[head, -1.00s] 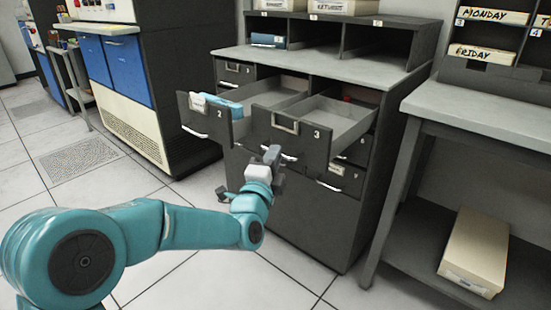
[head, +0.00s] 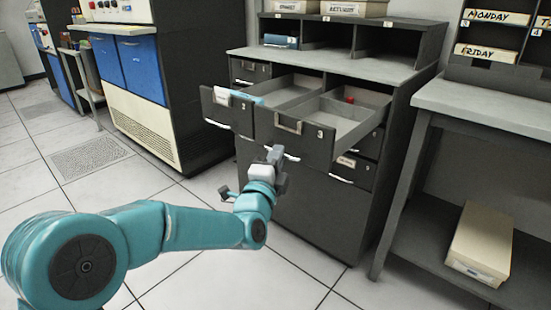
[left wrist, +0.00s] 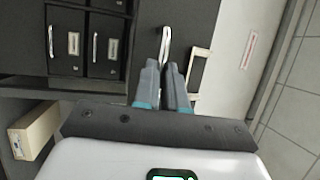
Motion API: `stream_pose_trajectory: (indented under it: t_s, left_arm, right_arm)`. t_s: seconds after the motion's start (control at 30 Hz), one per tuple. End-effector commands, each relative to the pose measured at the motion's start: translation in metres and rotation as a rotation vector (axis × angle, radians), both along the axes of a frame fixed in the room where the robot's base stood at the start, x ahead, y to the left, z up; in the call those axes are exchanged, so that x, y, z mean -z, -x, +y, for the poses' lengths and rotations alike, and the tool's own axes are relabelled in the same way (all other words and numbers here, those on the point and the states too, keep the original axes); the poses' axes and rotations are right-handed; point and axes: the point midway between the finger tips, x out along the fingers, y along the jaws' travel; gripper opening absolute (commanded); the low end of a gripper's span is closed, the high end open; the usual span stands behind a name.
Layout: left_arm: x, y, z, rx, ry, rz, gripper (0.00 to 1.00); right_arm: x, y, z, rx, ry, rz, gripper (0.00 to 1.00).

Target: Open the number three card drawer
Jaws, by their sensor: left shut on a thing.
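The number three card drawer (head: 300,138) is pulled well out of the dark grey cabinet, its inside showing from above. Its front bears a "3" and a label holder. My left gripper (head: 274,155) is at the lower part of this front, shut on the drawer's metal handle (head: 291,157). In the left wrist view the left gripper's fingers (left wrist: 164,75) are close together at the lower end of the bright handle (left wrist: 165,42). My right gripper is not in view.
The number two drawer (head: 226,110) also stands open on the left, with blue and white items in it. A small red thing (head: 349,98) shows at the back of drawer three. A grey table (head: 490,108) stands at right, a cream box (head: 480,242) on its lower shelf.

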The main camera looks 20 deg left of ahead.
Motion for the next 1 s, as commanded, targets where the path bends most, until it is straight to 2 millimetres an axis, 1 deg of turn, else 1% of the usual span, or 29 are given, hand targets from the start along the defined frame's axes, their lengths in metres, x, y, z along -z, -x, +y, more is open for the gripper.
stream_pose_trajectory:
  t_s: [0.3,0.33,0.37,0.4,0.67,0.77,0.87,0.97,1.0]
  left_arm:
    - [-0.001,-0.001,-0.001,0.002,0.000,-0.001,0.00]
    - [-0.001,-0.001,-0.001,0.002,0.000,-0.001,0.20]
    - [-0.001,-0.001,-0.001,0.002,0.000,-0.002,0.30]
    - [-0.001,-0.001,-0.001,0.001,0.000,-0.002,0.36]
    - [-0.001,0.001,0.000,0.001,0.000,-0.002,0.36]
    - [0.000,0.007,0.000,0.001,0.000,0.000,0.36]
    - [0.002,0.022,-0.001,0.001,0.000,0.001,0.36]
    - [0.005,0.045,-0.002,0.001,0.000,0.001,0.36]
    - [0.007,0.055,-0.002,0.001,0.000,0.001,0.36]
  right_arm:
    - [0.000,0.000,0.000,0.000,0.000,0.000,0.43]
    - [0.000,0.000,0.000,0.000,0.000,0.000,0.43]
    - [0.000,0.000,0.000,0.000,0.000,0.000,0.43]
    - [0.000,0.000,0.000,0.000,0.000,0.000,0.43]
    - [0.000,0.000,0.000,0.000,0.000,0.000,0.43]
    - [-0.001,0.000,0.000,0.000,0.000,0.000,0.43]
    - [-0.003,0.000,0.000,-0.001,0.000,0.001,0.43]
    - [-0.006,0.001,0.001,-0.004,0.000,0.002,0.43]
    - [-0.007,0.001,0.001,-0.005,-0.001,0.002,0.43]
